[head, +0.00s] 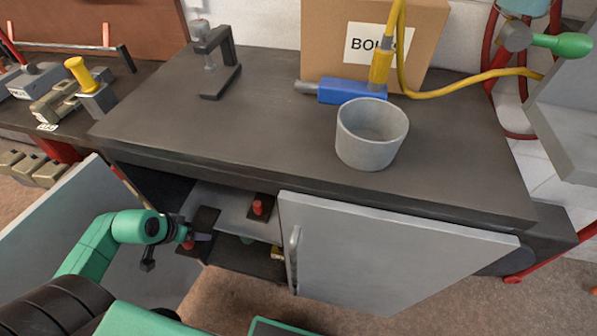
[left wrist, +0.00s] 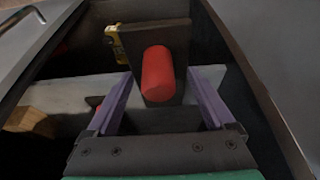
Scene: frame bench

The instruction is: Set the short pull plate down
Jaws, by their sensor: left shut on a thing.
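The short pull plate (head: 206,219) is a dark plate with a red knob (head: 188,244). It is upright or tilted at the open front of the cabinet under the bench. My left gripper (head: 198,237) is at this plate. In the left wrist view the plate (left wrist: 178,35) and its red round knob (left wrist: 158,72) are between the purple fingers of my left gripper (left wrist: 165,85), which is shut on it. The exact contact is hard to see. Whether the plate touches the shelf cannot be told. My right gripper is not in view.
The cabinet shelf (head: 225,205) holds another red knob (head: 258,207). A grey door (head: 390,250) with a handle is at the right, another grey panel (head: 50,215) at the left. On the bench top are a grey cup (head: 372,150), a blue tool (head: 350,92) and a clamp (head: 215,60).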

